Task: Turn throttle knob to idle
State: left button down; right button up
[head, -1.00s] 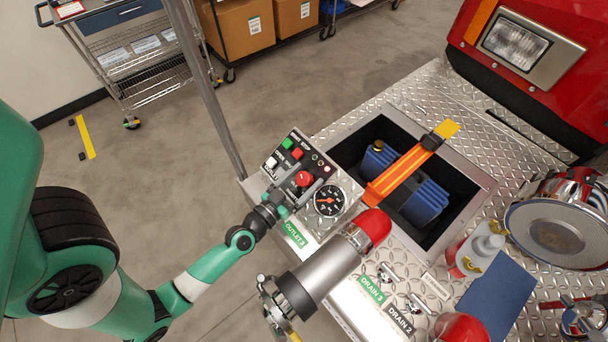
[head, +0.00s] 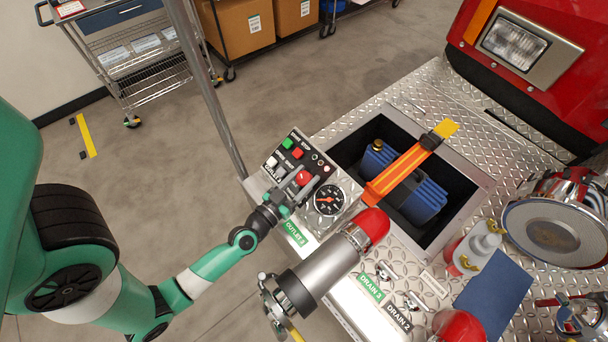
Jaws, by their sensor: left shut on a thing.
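The throttle knob (head: 303,178) is a round red knob on the small control panel (head: 287,152) at the front left of the diamond-plate deck. My left gripper (head: 295,185) reaches up to it from the lower left. Its fingers are shut on the red knob, one on each side of it. The fingers and gripper body hide part of the knob, and its pointer or markings are too small to read. My right gripper is not in view.
Green and red buttons and a white switch are above. An open bay with a blue container (head: 427,198) lies to the right.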

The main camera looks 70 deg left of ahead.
pick_arm(q)
jog(key=n+g+y+p, duration=0.2)
jog(key=n+p, duration=0.1)
jog(key=p, duration=0.3)
jog(key=r+n+g+y+p, duration=0.1)
jog(key=n+g+y+p, duration=0.1)
jog(key=p, duration=0.3)
jog(key=shift+w+d+n+p, duration=0.1)
jog(key=shift+w+n+p, duration=0.05)
jog(key=shift+n+p, duration=0.3)
jog(key=n+g, duration=0.2)
jog(key=n+g+y+p, duration=0.1)
jog(key=shift+f+n, duration=0.25)
jog(key=shift+f+n+g+y+p, duration=0.15)
jog(key=shift+n+g+p, duration=0.15)
jog(key=shift+n+g, duration=0.9)
jog(key=shift+f+n+g+y+p, duration=0.15)
jog(key=shift+n+g+p, duration=0.1)
jog(key=shift+n+g, duration=0.9)
jog(key=shift+s+g, duration=0.2)
jog(key=shift+g, duration=0.05)
jog(key=shift+c, duration=1.4)
grip_release()
jog(key=shift+r, duration=0.1)
